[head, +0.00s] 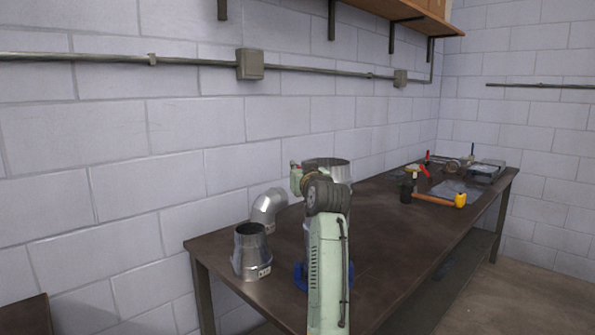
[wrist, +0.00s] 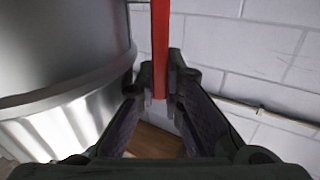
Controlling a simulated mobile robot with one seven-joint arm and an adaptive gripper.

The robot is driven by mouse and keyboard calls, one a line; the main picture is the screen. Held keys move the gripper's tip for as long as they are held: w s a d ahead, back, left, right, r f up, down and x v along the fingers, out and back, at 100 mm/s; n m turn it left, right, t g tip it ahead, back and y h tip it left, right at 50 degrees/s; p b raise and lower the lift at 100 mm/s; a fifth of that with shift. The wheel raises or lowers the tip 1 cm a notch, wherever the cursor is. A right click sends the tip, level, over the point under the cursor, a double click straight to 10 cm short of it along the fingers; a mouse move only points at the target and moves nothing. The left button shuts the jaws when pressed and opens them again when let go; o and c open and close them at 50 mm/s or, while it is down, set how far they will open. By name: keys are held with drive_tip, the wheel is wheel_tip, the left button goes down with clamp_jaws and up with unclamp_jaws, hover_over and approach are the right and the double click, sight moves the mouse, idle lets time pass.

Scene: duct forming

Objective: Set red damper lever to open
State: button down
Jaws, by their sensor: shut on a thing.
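The red damper lever (wrist: 160,45) shows in the wrist view as a narrow red bar running down from the top edge. My gripper (wrist: 160,84) is shut on its lower end, one finger on each side. A large metal duct (wrist: 60,60) with a raised seam fills the left of the wrist view, beside the lever. In the head view the top of a metal duct (head: 334,168) shows behind my arm, which hides most of it. The lever and my fingertips are hidden there.
A tapered metal duct (head: 250,254) and a metal elbow (head: 268,207) stand left of my arm on the dark workbench (head: 380,240). A yellow-headed mallet (head: 460,200) and other tools lie at the far right. The block wall (head: 180,130) runs behind; the bench's right middle is clear.

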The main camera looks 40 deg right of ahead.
drive_tip(key=shift+f, duration=0.1)
drive_tip(key=c, duration=2)
unclamp_jaws()
drive_tip(key=shift+o, duration=0.2)
drive_tip(key=v, duration=1.2)
